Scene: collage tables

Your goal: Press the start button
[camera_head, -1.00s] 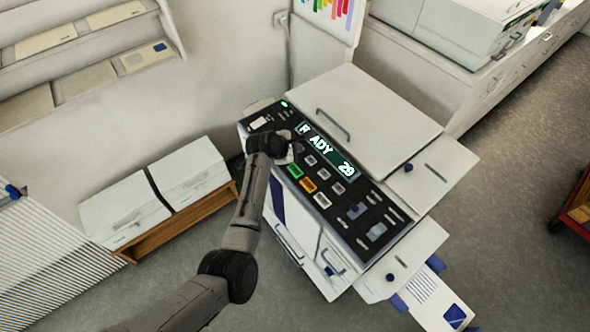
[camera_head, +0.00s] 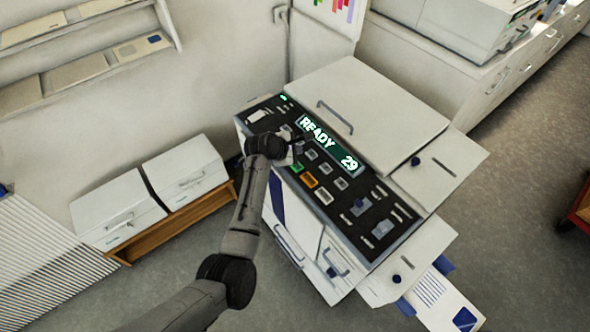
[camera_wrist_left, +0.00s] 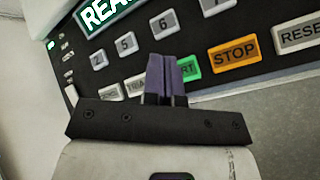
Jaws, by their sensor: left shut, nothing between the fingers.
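The start button is green and sits on the dark control panel (camera_head: 350,215) of a white copier-like machine. My left gripper (camera_head: 297,149) is shut and empty, over the panel beside the green button. In the left wrist view its fingertips (camera_wrist_left: 165,60) overlap the button's left edge; I cannot tell whether they touch the panel. The orange STOP button (camera_wrist_left: 234,53) lies just right of it. My right gripper is not in view.
A lit display (camera_head: 328,145) reads READY 29. Number keys and a RESET button (camera_wrist_left: 300,34) surround the start button. The machine's white lid (camera_head: 365,105) rises behind the panel. Two white boxes (camera_head: 185,172) stand on a low wooden shelf to the left.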

